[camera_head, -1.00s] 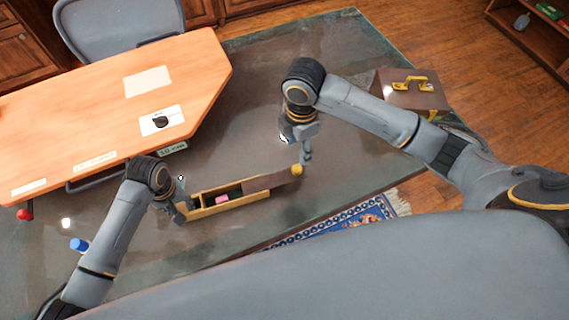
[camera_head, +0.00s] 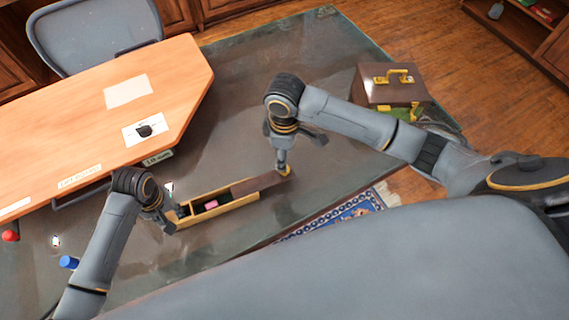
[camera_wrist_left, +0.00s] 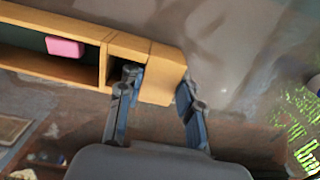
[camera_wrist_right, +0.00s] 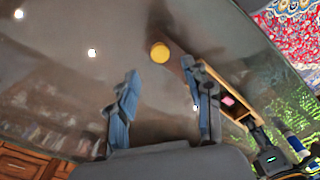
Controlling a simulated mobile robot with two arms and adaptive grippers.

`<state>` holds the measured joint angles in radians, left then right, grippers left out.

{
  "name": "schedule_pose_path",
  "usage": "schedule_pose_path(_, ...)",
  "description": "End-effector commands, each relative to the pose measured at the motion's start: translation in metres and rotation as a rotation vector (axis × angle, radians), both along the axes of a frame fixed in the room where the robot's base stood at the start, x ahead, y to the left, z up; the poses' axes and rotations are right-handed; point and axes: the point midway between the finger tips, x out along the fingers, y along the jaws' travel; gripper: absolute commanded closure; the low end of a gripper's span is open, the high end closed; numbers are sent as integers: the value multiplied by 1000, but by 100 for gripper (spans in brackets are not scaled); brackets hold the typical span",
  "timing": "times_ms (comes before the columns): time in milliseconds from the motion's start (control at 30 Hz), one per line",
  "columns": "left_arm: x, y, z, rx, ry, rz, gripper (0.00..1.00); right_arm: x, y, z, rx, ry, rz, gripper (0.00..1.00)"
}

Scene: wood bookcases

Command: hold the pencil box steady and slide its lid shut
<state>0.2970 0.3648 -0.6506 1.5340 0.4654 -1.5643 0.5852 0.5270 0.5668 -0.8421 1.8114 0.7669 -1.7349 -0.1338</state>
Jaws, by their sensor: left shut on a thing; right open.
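The long wooden pencil box (camera_head: 240,202) lies on the glass-topped table, partly uncovered, with a pink eraser (camera_head: 211,204) inside. Its dark brown lid (camera_head: 258,183) covers the right part and sticks out past the box, with a yellow knob (camera_head: 286,171) at its outer end. My left gripper (camera_head: 172,213) is shut on the box's left end; in the left wrist view the end block (camera_wrist_left: 162,78) sits between the fingers. My right gripper (camera_head: 283,168) is at the knob end. In the right wrist view its fingers are open, with the knob (camera_wrist_right: 160,52) beyond the fingertips.
An orange wood desktop (camera_head: 90,120) with papers stands at the left. A brown chest (camera_head: 390,88) with a yellow handle stands at the back right. A blue cylinder (camera_head: 68,262) and a red ball (camera_head: 10,236) lie at the left. The glass table (camera_head: 225,115) is bare behind the box.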

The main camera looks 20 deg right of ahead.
Motion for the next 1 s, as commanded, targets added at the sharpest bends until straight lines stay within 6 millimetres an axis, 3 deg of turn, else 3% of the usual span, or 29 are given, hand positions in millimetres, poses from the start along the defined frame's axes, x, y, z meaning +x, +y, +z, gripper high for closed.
schedule_pose_path(100,0,0,0,0,0,0,100,-1,0,-24,-1,3,-1,50)
schedule_pose_path(300,0,0,0,0,0,0,100,0,0,-52,0,1,0,50)
schedule_pose_path(733,0,0,0,0,0,0,100,0,0,-63,-1,-1,2,50)
schedule_pose_path(1000,0,0,0,0,0,0,100,0,0,-63,0,-1,2,100)
